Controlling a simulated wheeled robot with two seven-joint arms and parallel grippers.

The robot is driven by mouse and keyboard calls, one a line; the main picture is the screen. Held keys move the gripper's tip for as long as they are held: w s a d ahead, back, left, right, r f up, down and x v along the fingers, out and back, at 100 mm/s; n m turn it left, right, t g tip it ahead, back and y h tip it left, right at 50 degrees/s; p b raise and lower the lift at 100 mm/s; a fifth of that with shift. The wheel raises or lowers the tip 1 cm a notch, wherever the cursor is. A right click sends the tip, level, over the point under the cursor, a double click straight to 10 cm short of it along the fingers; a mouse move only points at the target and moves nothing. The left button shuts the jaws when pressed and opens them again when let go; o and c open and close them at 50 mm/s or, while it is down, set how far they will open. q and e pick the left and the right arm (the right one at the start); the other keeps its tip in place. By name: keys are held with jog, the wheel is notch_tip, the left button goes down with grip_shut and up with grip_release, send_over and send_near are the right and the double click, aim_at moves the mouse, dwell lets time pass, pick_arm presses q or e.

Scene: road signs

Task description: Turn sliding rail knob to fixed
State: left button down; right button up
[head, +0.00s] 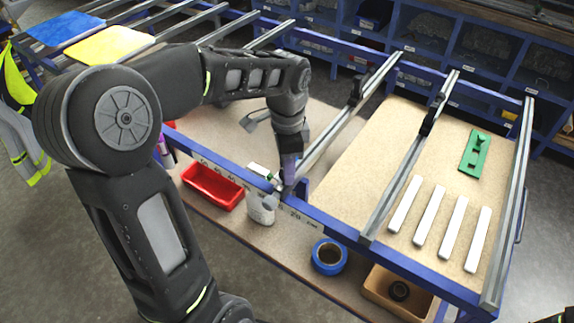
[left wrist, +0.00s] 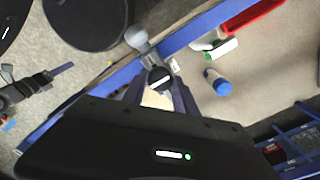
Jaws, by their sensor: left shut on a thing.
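My left gripper (head: 287,186) reaches down to the near blue beam of the table, at the near end of a grey sliding rail (head: 335,132). In the left wrist view my left gripper (left wrist: 157,88) has its two fingers on either side of a dark round knob (left wrist: 160,78) with a white line across it, and is shut on it. A grey ball-ended handle (left wrist: 137,37) sticks out just beyond the knob. In the head view the knob is mostly hidden by the gripper, and its setting cannot be read. My right gripper is not in view.
The blue beam (head: 330,224) carries a printed scale. A red bin (head: 212,186), a white bottle (head: 262,210), blue tape (head: 328,257) and a cardboard box (head: 385,300) sit on the lower shelf. White strips and a green piece (head: 474,154) lie on the board at right.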

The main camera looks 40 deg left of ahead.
pick_arm(q)
jog(key=c, duration=1)
grip_release()
jog(key=shift+o, duration=0.2)
jog(key=shift+r, duration=0.15)
notch_tip(320, 180, up, 8)
jog(key=shift+f+b, duration=0.25)
jog(key=shift+b, duration=0.1)
